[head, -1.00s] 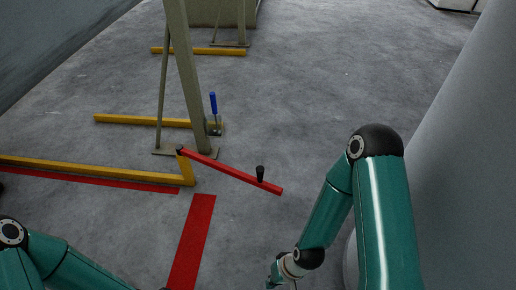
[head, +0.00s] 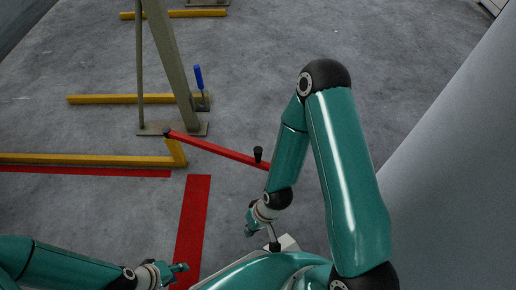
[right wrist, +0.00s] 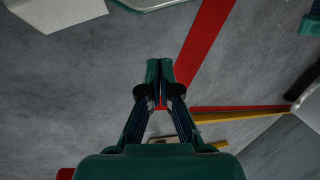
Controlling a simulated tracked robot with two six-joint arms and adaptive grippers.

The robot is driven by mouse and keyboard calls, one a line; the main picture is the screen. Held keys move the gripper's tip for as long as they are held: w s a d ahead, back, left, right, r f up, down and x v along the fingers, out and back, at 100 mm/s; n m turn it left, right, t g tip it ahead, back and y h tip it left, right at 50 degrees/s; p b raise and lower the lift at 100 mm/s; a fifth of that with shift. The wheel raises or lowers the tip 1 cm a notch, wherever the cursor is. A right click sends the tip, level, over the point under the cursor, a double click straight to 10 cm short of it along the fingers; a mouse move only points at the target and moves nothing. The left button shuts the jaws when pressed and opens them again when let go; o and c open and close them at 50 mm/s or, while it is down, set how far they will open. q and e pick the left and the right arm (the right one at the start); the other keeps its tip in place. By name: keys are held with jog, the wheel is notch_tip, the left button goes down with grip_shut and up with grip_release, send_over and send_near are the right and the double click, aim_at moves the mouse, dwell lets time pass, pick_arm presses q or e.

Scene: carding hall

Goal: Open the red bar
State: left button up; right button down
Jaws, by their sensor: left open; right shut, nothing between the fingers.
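The red bar (head: 215,148) runs from a hinge end at the yellow floor rail to the right. A black upright knob (head: 258,154) stands near its free end, which my right arm covers. My right gripper (head: 249,228) is shut and empty, on the near side of the bar and apart from the knob. Its closed fingers (right wrist: 160,68) show in the right wrist view. Small red patches by and below them may be parts of the bar; I cannot tell. My left gripper (head: 184,268) is open and empty at the bottom, over the red floor strip.
A red strip (head: 194,215) is marked on the floor. The yellow rail (head: 90,159) lies left of the bar. A grey-green post (head: 170,65) with a blue-handled lever (head: 198,76) stands behind. A large pale rounded surface (head: 450,150) fills the right.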

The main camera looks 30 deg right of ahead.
jog(key=w+d+r+n+g+p, duration=0.1)
jog(key=w+d+r+n+p, duration=0.45)
jog(key=n, duration=0.45)
jog(key=w+d+r+n+g+h+p, duration=0.1)
jog(key=w+d+r+n+p, duration=0.2)
jog(key=w+r+n+p, duration=0.4)
jog(key=w+d+r+n+g+p, duration=0.2)
jog(key=w+d+r+n+p, duration=0.25)
jog(key=r+n, duration=0.55)
notch_tip(320, 180, down, 12)
jog(key=n+b, duration=0.2)
jog(key=b, duration=0.1)
jog(key=shift+w, duration=0.4)
